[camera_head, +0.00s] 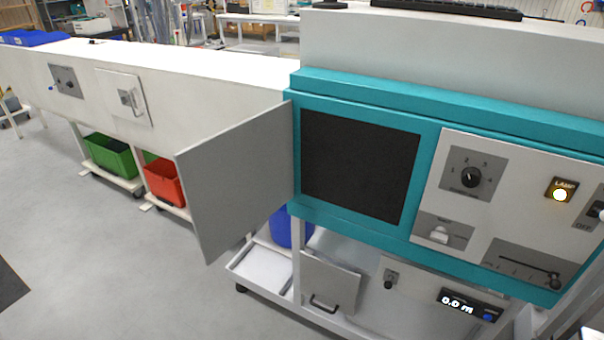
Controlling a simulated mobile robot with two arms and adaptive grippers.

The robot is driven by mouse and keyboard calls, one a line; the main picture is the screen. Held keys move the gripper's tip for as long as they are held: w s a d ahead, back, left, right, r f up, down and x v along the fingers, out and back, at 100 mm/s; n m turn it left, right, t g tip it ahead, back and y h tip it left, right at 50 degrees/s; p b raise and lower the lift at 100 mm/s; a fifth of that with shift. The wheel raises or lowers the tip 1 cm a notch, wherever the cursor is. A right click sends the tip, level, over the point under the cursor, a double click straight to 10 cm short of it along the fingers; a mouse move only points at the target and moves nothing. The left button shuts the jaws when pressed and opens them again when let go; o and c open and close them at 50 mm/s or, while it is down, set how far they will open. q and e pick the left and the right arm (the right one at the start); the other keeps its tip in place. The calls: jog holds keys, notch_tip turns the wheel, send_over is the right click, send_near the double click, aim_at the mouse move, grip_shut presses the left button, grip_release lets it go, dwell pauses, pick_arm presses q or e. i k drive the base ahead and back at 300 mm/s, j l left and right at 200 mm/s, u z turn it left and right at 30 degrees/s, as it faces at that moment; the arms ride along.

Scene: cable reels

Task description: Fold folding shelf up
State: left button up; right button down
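No part named as a folding shelf can be told for certain. A large flat grey panel (235,180) stands out from the left edge of the teal cabinet (355,88), upright like an open door beside a dark square opening (360,165). Lower down, a smaller grey panel (330,281) with a black bar handle (324,303) hangs under the cabinet, tilted in the view; I cannot tell whether it is hinged. Neither of my grippers is in view.
A control panel (520,205) with knob, lamp and slider is right of the opening. A white bench (200,75) runs left, with a green crate (112,155) and a red crate (163,181) below. A white tray (262,270) sits low.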

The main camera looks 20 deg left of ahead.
aim_at(335, 286)
jog(key=i+j+z, duration=0.15)
jog(key=j+z, duration=0.2)
jog(key=j, duration=0.2)
jog(key=j+z, duration=0.4)
jog(key=j, duration=0.2)
jog(key=j+z, duration=0.35)
jog(key=j, duration=0.85)
jog(key=k+j, duration=0.1)
jog(key=j, duration=0.5)
jog(key=j+z, duration=0.1)
jog(key=j, duration=0.5)
jog(key=l, duration=0.35)
jog(key=i, duration=0.05)
